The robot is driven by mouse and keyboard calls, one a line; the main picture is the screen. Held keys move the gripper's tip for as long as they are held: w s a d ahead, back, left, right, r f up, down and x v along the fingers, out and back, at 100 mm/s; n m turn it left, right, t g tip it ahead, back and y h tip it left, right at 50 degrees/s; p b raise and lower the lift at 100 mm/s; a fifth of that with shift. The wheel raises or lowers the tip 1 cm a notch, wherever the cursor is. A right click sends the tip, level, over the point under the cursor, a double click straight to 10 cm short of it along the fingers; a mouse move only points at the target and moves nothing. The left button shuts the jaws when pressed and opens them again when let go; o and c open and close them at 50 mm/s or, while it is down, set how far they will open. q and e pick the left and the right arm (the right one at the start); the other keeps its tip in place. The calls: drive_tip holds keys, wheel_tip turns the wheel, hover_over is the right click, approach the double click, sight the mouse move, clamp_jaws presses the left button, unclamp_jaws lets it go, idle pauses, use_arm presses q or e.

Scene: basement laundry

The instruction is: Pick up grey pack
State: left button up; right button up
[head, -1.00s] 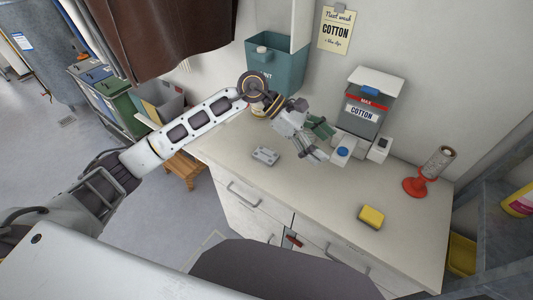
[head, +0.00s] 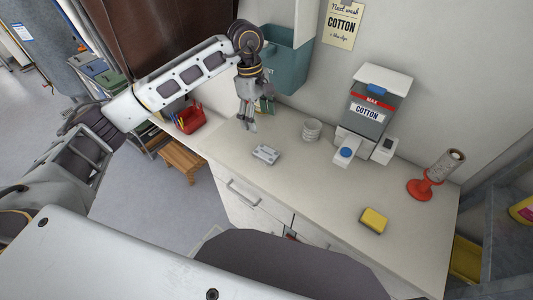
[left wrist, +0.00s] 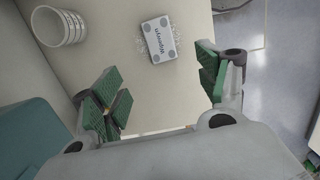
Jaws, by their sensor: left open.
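The grey pack (head: 266,154) is a small, flat, light-grey thing lying on the counter near its front left edge. In the left wrist view the pack (left wrist: 160,39) shows a pale face with dark lettering, beyond the fingertips. My left gripper (head: 247,124) hangs over the back left of the counter, fingers pointing down, behind and left of the pack. In the left wrist view its green-padded fingers (left wrist: 163,90) are spread wide with nothing between them. The pack is apart from them. My right gripper is not in view.
A ribbed white cup (head: 312,130) stands right of the pack. Further right are a cotton dispenser (head: 366,112), a yellow sponge (head: 373,220) and a roll on a red stand (head: 436,175). A teal bin (head: 289,65) is behind my gripper. The counter (head: 310,190) before the cup is clear.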

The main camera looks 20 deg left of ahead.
use_arm(q)
hover_over(266, 152)
drive_tip(key=a, duration=0.1)
drive_tip(key=f, duration=0.7)
drive_tip(key=shift+w+a+f+p, duration=0.15)
drive_tip(key=shift+w+f+p, duration=0.1)
drive_tip(key=shift+p, duration=0.15)
drive_tip(key=shift+f, duration=0.6)
drive_tip(key=shift+s+d+f, duration=0.15)
drive_tip(key=shift+d+f, duration=0.05)
drive_tip(key=shift+f, duration=0.2)
drive_tip(key=f, duration=0.1)
drive_tip(key=f+p, duration=0.1)
drive_tip(key=f, duration=0.1)
drive_tip(key=shift+s+d+f, duration=0.15)
drive_tip(key=shift+d, duration=0.15)
drive_tip(key=shift+f, duration=0.4)
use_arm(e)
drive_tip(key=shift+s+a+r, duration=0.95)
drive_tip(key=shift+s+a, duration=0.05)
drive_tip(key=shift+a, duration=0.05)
